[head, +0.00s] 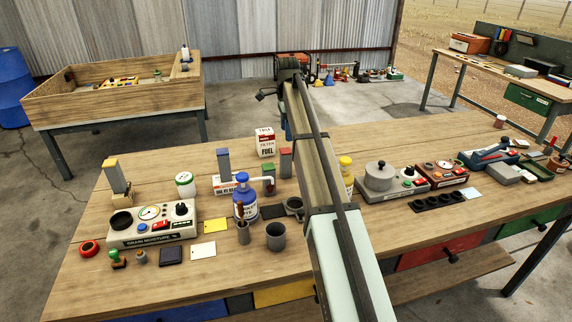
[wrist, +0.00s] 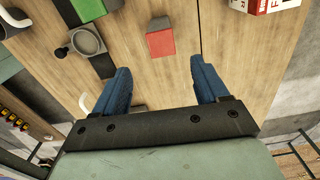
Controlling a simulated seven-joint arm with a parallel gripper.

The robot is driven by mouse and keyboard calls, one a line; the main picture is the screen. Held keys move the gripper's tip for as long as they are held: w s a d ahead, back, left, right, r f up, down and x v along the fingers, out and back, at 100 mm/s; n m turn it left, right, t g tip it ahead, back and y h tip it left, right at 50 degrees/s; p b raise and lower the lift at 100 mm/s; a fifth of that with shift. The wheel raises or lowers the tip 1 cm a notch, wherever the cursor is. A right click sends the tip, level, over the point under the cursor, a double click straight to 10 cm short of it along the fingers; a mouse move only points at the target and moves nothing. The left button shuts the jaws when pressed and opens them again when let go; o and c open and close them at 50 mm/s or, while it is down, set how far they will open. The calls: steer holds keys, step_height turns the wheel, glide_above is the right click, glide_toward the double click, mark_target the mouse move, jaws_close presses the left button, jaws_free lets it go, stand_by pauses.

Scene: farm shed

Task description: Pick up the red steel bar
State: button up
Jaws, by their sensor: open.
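The red steel bar (head: 286,162) is a short upright block with a red top, standing just left of my arm on the workbench in the head view. In the head view my arm hides most of the gripper. A green-topped bar (head: 268,170) stands close left of the red one.
A red and white fuel filter box (head: 265,142) stands behind the bars. A blue-topped bar (head: 224,162), a blue bottle (head: 245,203) and a grey cup (head: 276,236) are to the left and front. A yellow-capped bottle (head: 346,172) is right of my arm.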

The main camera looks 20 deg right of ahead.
mark_target(286, 161)
steer(key=shift+f, duration=0.25)
step_height(286, 161, down, 7)
steer(key=shift+f, duration=0.1)
steer(key=shift+w+a+f, duration=0.1)
steer(key=shift+f, duration=1.45)
steer(key=shift+w+a+f, duration=0.1)
steer(key=shift+f, duration=1.45)
steer(key=shift+r, duration=0.1)
steer(key=c, duration=1.2)
